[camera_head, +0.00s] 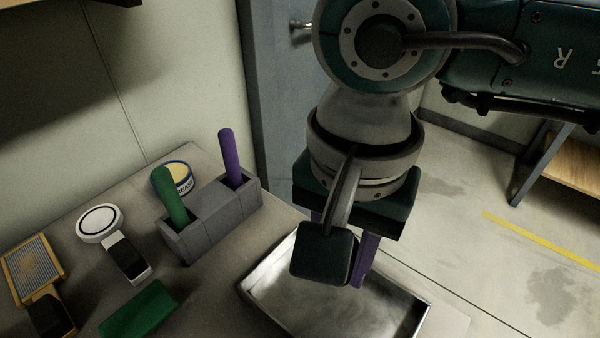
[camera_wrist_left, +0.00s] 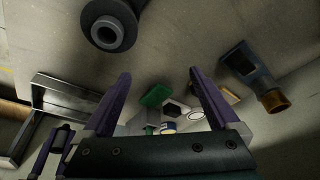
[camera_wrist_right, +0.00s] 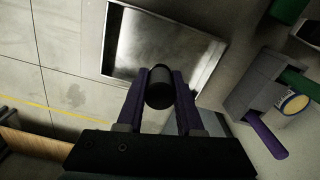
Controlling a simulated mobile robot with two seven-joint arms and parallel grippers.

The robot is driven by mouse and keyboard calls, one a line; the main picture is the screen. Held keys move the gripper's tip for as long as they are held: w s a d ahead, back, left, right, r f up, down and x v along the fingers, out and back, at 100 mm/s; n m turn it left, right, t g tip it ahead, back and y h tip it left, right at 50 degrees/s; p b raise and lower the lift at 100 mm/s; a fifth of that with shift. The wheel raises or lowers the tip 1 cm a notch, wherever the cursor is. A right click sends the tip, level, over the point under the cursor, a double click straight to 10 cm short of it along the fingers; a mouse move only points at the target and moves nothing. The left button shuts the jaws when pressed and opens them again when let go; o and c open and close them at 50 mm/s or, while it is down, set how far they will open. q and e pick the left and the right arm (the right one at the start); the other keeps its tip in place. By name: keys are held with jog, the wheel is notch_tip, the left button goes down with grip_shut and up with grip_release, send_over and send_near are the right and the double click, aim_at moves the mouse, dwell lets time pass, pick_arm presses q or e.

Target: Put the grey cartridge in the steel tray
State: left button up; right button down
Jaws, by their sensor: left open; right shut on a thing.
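The grey cartridge (camera_wrist_right: 159,90) is a dark cylinder between the two purple fingers of my right gripper (camera_wrist_right: 160,73), which is shut on it. In the head view this gripper hangs over the steel tray (camera_head: 270,310), and the dark block on my wrist hides the cartridge. The tray is a shallow, shiny rectangle; its visible floor is empty. It also shows in the right wrist view (camera_wrist_right: 190,25) and at the left of the left wrist view (camera_wrist_left: 65,83). My left gripper (camera_wrist_left: 160,74) is open and empty, and out of the head view.
A grey holder (camera_head: 210,220) with a green and a purple handle stands left of the tray, beside a yellow-lidded tin (camera_head: 175,178). A white round-headed tool (camera_head: 102,224), a green block (camera_head: 140,308) and an orange-framed tool (camera_head: 35,270) lie further left.

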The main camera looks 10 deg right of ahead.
jog(key=shift+f+b, duration=0.3)
jog(key=shift+f, duration=3.3)
jog(key=shift+f, duration=0.1)
